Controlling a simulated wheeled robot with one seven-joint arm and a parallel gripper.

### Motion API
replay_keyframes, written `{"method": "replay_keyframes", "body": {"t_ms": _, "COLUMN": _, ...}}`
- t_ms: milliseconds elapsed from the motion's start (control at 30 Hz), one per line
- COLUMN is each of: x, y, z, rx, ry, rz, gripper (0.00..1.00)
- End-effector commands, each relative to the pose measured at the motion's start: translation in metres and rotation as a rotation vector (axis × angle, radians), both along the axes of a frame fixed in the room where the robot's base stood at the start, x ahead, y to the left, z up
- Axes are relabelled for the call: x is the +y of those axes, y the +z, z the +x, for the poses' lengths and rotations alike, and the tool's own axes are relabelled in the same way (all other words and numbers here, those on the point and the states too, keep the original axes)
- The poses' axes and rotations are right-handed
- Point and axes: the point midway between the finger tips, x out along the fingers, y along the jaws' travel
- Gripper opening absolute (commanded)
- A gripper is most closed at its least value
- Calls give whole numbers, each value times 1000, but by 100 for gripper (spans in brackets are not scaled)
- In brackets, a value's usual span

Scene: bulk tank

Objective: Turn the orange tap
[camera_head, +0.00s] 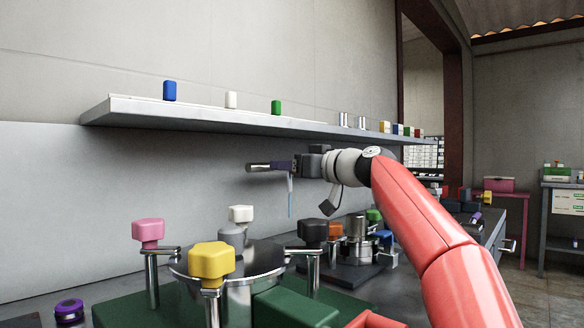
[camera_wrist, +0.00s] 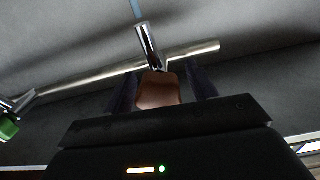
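The orange tap's handle (camera_wrist: 158,92) shows in the wrist view as a shaded orange-brown block between the two dark fingers of my gripper (camera_wrist: 160,88). A silver spout (camera_wrist: 150,45) comes out by the handle, beside a long silver pipe (camera_wrist: 205,50). A thin blue line (camera_wrist: 136,8) leaves the spout's end. In the head view my gripper (camera_head: 285,165) is at the silver pipe (camera_head: 258,167) by the wall and hides the handle. The blue line (camera_head: 290,198) hangs straight down there.
Above is a shelf (camera_head: 200,118) with small coloured blocks. Below stand a yellow knob (camera_head: 211,260), a pink knob (camera_head: 148,230), a dark knob (camera_head: 313,231) and another orange knob (camera_head: 335,230) on fixtures. A green handle (camera_wrist: 8,128) is at left in the wrist view.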

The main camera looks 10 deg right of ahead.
Motion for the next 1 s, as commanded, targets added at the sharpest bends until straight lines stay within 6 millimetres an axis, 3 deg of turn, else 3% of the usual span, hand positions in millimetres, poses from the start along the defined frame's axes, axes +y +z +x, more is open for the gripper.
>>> {"method": "replay_keyframes", "body": {"t_ms": 267, "x": -3, "y": -1, "z": -3, "rx": 0, "ry": -1, "rz": 0, "gripper": 57}}
{"method": "replay_keyframes", "body": {"t_ms": 700, "x": -42, "y": -3, "z": -56, "rx": 0, "ry": -3, "rz": 0, "gripper": 57}}
{"method": "replay_keyframes", "body": {"t_ms": 1000, "x": -46, "y": 0, "z": -63, "rx": 0, "ry": 0, "rz": 0, "gripper": 57}}
